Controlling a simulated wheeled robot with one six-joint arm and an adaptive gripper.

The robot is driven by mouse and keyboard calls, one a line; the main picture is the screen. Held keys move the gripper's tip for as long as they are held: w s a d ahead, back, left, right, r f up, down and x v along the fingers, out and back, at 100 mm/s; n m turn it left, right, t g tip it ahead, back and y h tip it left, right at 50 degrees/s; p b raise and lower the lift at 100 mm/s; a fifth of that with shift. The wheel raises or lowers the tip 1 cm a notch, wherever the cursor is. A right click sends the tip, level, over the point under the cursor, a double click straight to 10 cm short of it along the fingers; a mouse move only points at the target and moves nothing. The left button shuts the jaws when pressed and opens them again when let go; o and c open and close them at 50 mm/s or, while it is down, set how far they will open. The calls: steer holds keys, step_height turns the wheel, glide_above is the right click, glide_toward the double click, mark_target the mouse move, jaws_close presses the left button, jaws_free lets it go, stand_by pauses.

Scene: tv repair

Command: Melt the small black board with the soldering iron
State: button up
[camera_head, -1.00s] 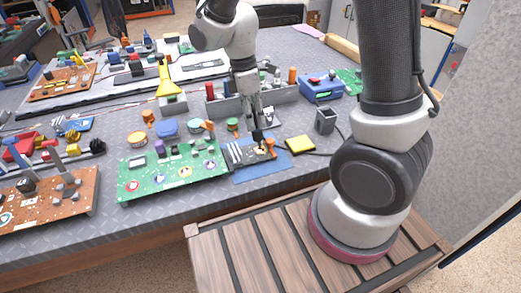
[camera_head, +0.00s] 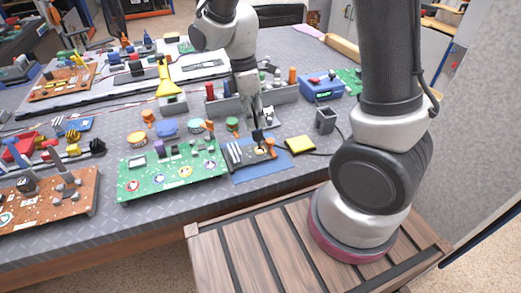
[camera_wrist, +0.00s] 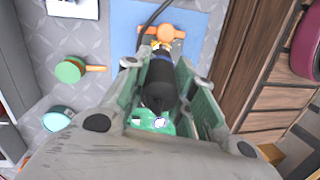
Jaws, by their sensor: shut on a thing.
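The small black board (camera_head: 238,158) lies on a blue mat (camera_head: 258,174) right of a green circuit board (camera_head: 165,176). It has pale stripes and an orange part on it. My gripper (camera_head: 259,128) is over the board, shut on the dark handle of the soldering iron (camera_wrist: 160,80), pointing down. In the wrist view the handle sits between my two fingers. The board is mostly hidden there behind the iron and fingers. I cannot tell whether the iron's tip touches the board.
A yellow sponge (camera_head: 299,143) and a grey holder (camera_head: 325,121) stand right of the mat. A blue station box (camera_head: 321,88) is behind them. Small orange, blue and green pots (camera_head: 165,128) stand behind the green board. A grey parts bin (camera_head: 284,93) is behind my gripper.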

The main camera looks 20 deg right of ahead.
steer(key=shift+r, duration=0.1)
steer(key=shift+r, duration=3.45)
